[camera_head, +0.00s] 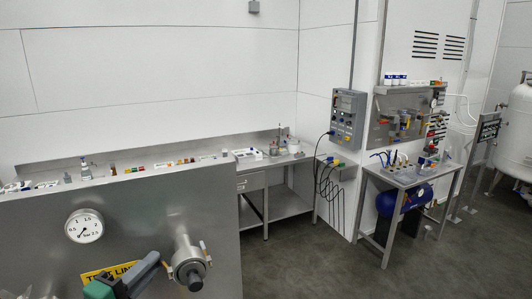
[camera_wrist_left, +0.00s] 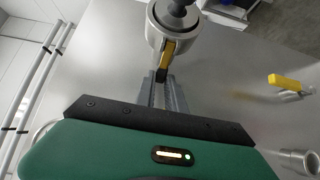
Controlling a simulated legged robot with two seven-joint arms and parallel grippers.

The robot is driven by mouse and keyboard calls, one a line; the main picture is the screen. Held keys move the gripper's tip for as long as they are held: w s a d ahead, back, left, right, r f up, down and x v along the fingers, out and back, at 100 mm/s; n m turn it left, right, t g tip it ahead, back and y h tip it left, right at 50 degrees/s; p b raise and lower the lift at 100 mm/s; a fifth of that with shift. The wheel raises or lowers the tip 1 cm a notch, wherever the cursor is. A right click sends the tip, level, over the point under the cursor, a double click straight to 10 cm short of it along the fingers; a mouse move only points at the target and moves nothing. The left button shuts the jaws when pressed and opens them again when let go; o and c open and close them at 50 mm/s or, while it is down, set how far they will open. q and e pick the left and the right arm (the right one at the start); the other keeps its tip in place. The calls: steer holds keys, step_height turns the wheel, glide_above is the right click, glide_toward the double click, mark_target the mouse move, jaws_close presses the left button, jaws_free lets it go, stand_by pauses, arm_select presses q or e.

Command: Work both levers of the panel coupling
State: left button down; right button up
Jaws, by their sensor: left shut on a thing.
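The panel coupling (camera_head: 188,262) is a round grey metal fitting on the front of the grey panel (camera_head: 140,225). It also shows at the top of the left wrist view (camera_wrist_left: 166,22), with a dark hose or stem at its centre. A yellow lever (camera_wrist_left: 168,52) with a dark end sticks out from it towards my left gripper. My left gripper (camera_head: 158,264) reaches in from the lower left, beside the coupling. In the left wrist view its fingers (camera_wrist_left: 162,84) are closed at the lever's dark end. The second lever is not clear. My right gripper is not in view.
A round pressure gauge (camera_head: 84,226) sits left of the coupling, above a yellow sign (camera_head: 108,271) partly hidden by my gripper. A yellow handle (camera_wrist_left: 284,81) stands off the panel in the left wrist view. Small items line the ledge behind.

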arm_select(q)
steer(key=shift+s+d+f, duration=0.1)
steer(key=shift+f, duration=0.25)
steer(key=n+y+b, duration=0.1)
steer(key=b, duration=0.1)
steer(key=s+n+y+b, duration=0.1)
steer(key=y+b, duration=0.1)
steer(key=shift+t, duration=0.3)
steer(key=c, duration=1.5)
jaws_free()
steer(key=shift+o, duration=0.9)
steer(key=shift+r, duration=0.2)
